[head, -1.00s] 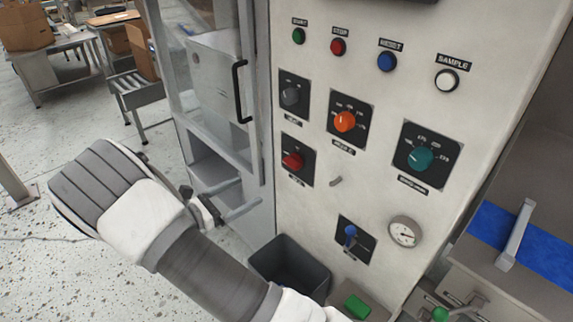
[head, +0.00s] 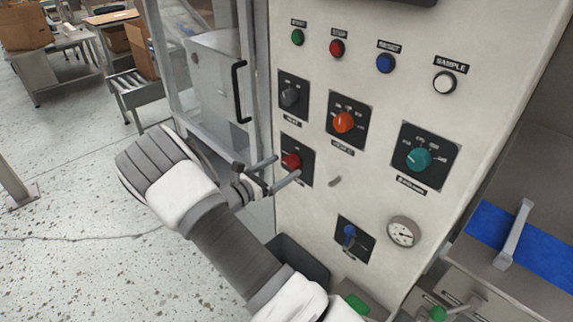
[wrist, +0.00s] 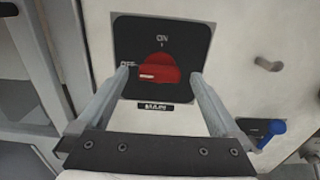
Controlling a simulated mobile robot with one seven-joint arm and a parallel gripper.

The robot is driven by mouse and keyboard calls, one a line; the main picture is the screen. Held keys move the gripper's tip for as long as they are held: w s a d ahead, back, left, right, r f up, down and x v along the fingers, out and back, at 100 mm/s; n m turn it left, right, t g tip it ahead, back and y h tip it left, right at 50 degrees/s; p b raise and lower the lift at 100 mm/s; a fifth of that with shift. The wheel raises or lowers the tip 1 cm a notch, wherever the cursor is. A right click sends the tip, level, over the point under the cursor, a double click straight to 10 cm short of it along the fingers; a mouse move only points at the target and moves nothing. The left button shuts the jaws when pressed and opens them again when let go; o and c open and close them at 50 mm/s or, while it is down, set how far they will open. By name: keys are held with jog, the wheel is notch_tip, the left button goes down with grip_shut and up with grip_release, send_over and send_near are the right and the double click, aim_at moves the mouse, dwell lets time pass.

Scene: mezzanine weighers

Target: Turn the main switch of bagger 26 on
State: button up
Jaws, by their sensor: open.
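The main switch is a red rotary knob (wrist: 158,70) on a black square plate (wrist: 185,38), marked ON at the top and OFF at the left. The knob's white mark points left, toward OFF. In the head view the red knob (head: 291,161) sits at the lower left of the white panel. My gripper (wrist: 163,78) is open, with one finger on each side of the knob. In the head view my gripper (head: 279,172) reaches the knob from the left. I cannot tell whether the fingers touch it.
Above the red knob is a grey selector (head: 290,97). An orange knob (head: 343,122) and a teal knob (head: 418,160) are to the right. A small hook (head: 335,181) and a blue-handled lever (head: 349,232) are nearby. A glazed door with a black handle (head: 240,92) stands left.

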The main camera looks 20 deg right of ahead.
aim_at(292, 163)
jog(key=shift+x, duration=1.15)
jog(key=c, duration=1.3)
